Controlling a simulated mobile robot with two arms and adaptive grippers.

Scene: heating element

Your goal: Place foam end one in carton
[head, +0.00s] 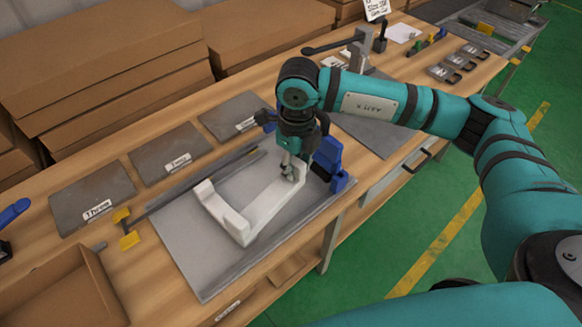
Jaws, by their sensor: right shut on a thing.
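A white U-shaped foam piece (238,227), which I take to be foam end one, lies on or just above a grey mat (199,273) on the workbench. My right gripper (291,172) points down at the foam's far right end and is shut on it. The fingertips are small here and partly hidden. An open brown carton (98,285) stands at the lower left, partly cut off by the picture edge. The part of its inside that shows looks empty. My left gripper is not in view.
Grey mats labelled Three (92,196) and Two (170,152) lie along the back. A blue clamp (336,165) stands right of the gripper. Stacked brown boxes (105,60) fill the back.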

